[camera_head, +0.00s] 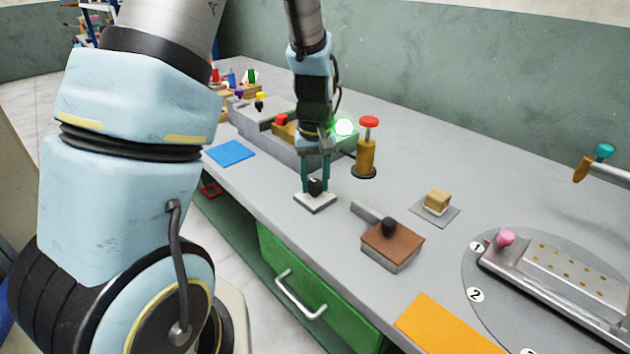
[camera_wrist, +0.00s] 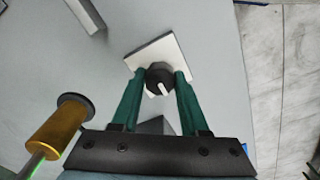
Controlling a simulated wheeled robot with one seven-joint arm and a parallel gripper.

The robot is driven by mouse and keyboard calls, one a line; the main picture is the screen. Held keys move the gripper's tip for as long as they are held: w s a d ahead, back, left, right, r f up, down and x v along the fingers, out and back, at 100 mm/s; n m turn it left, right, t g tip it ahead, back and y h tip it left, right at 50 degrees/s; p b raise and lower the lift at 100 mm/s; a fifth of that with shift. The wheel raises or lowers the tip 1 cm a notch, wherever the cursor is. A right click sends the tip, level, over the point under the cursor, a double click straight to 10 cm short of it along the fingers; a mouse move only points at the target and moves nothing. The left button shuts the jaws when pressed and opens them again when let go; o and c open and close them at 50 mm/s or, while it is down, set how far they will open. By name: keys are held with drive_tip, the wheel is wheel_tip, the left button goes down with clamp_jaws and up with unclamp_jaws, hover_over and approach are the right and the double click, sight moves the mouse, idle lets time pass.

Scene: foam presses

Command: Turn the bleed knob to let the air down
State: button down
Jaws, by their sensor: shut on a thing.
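The bleed knob (camera_wrist: 158,77) is black with a white pointer mark and stands on a small white square plate (camera_wrist: 150,54) on the bench. In the wrist view the pointer mark is towards the bottom of the picture. My gripper (camera_wrist: 160,80) has its two teal fingers shut on the knob, one on each side. In the head view my gripper (camera_head: 315,187) reaches straight down to the knob (camera_head: 316,187), and the white plate (camera_head: 315,203) shows around it. The fingers hide part of the knob's sides.
A brass post with a red cap (camera_head: 368,145) stands close behind my gripper, also in the wrist view (camera_wrist: 60,128). A grey housing with a lit green lamp (camera_head: 344,127) is behind. A brown block with a black knob (camera_head: 392,245) lies to the right. A blue sheet (camera_head: 230,154) is left.

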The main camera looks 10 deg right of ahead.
sight(315, 182)
drive_tip(key=shift+c, duration=2.1)
unclamp_jaws()
wheel_tip(315, 182, up, 11)
drive_tip(key=b, duration=0.1)
drive_tip(key=shift+b, duration=0.35)
drive_tip(key=shift+f, duration=0.1)
drive_tip(key=s+a+f, duration=0.2)
drive_tip(key=s+a, duration=0.1)
drive_tip(key=a, duration=0.7)
drive_tip(key=s+a+f+t, duration=0.1)
drive_tip(key=s+a+f, duration=0.1)
drive_tip(key=a, duration=0.9)
drive_tip(key=shift+s+t, duration=0.3)
drive_tip(key=shift+s, duration=0.35)
